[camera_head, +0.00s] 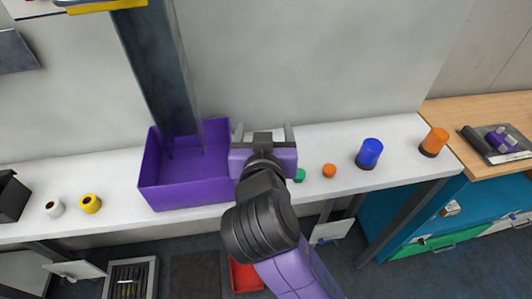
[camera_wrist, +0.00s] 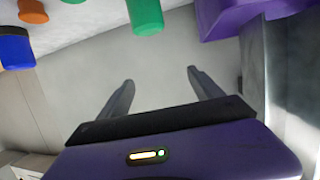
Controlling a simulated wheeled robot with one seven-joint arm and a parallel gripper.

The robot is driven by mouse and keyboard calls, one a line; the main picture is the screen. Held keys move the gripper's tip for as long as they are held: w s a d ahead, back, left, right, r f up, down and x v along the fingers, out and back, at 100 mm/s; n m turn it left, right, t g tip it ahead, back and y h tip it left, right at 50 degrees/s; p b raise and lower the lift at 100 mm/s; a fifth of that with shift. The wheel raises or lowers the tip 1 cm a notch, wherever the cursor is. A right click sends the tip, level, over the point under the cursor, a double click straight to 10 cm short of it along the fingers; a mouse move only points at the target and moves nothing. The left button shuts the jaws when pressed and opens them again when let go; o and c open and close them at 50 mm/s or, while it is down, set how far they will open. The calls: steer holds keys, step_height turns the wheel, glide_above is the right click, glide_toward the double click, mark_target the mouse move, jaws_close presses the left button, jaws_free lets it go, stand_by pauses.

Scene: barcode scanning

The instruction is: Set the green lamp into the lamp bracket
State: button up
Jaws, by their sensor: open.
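The green lamp (camera_wrist: 145,16) is a green cylinder at the top of the wrist view, standing on the white counter, which appears upside down there. In the head view I cannot make it out; my arm covers that part of the counter. My gripper (camera_head: 263,133) is open and empty, its fingers spread above the counter, beside the purple bin. In the wrist view its two fingers (camera_wrist: 160,78) are apart with only bare wall between them, and the green lamp is outside them. I cannot identify the lamp bracket in either view.
The purple bin (camera_head: 176,192) stands left of my gripper, near a grey post (camera_head: 160,75). To the right are a small green piece (camera_head: 300,175), a small orange piece (camera_head: 329,171), a blue lamp (camera_head: 370,153) and an orange lamp (camera_head: 434,142). White and yellow rolls (camera_head: 90,204) lie left.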

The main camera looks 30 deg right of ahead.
step_height(320, 180, down, 8)
steer(key=shift+s+d+f, duration=0.1)
steer(key=shift+s, duration=0.05)
steer(key=shift+w+d+f, duration=0.1)
steer(key=shift+w+f, duration=0.1)
steer(key=shift+p+x, duration=0.75)
steer(key=shift+x, duration=2.8)
steer(key=shift+c, duration=0.2)
jaws_close()
steer(key=shift+r, duration=0.1)
step_height(320, 180, up, 20)
